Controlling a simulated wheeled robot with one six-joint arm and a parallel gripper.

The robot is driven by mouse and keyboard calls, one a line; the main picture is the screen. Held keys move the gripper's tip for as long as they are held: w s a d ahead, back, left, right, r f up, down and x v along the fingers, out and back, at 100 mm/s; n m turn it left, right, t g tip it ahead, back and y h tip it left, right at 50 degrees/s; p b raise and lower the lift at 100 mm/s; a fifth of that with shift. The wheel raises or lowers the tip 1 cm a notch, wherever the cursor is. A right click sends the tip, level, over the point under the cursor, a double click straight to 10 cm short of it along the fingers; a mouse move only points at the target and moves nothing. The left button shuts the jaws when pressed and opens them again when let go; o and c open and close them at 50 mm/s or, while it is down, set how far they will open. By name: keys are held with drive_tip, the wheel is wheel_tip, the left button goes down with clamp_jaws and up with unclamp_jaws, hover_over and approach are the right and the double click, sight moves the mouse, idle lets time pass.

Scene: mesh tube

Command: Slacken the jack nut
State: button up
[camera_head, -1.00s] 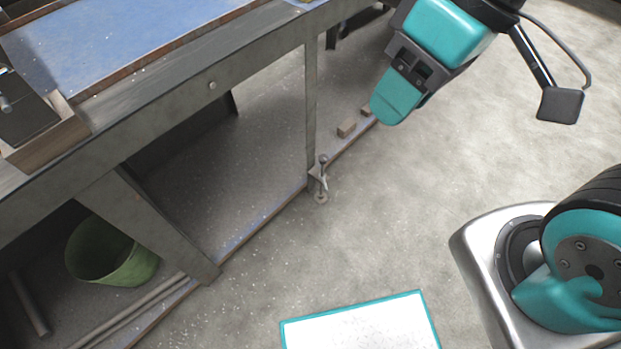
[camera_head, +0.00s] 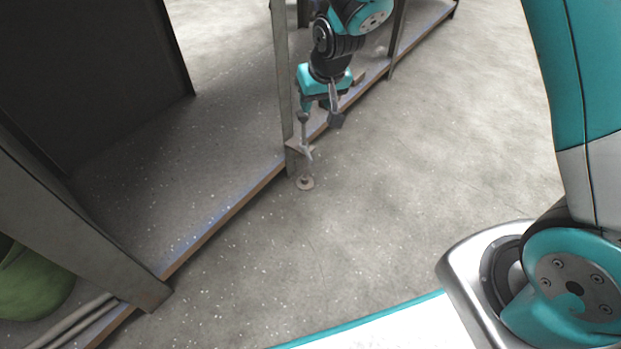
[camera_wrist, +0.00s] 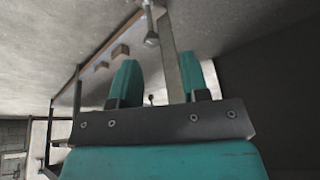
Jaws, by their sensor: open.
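A small metal jack stands at the foot of the bench leg in the head view. Its round foot pad (camera_head: 305,183) rests on the floor. The jack nut (camera_head: 307,152), a small piece with an arm sticking out, sits partway up the screw. My gripper (camera_head: 312,98) is open, pointing down, just above the jack's top in this view, partly overlapping it. In the wrist view the gripper's two teal fingers (camera_wrist: 158,75) are apart. A metal rod with a rounded end (camera_wrist: 151,40) shows beyond the fingertips, apart from them. I cannot tell the nut there.
The bench leg (camera_head: 283,75) rises close beside the jack. The lower shelf (camera_head: 190,165) has a raised edge running diagonally behind it. A green bucket (camera_head: 35,285) is at lower left. The floor (camera_head: 450,150) to the right is clear.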

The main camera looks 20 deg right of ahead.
drive_tip(key=h+b, duration=0.1)
drive_tip(key=b, duration=0.4)
approach(309, 157)
drive_tip(key=shift+m+t, duration=0.3)
drive_tip(key=b+x, duration=0.8)
drive_tip(key=b, duration=0.1)
drive_tip(key=shift+d+f, duration=0.1)
drive_tip(key=shift+f, duration=0.35)
drive_tip(key=shift+s, duration=0.1)
clamp_jaws()
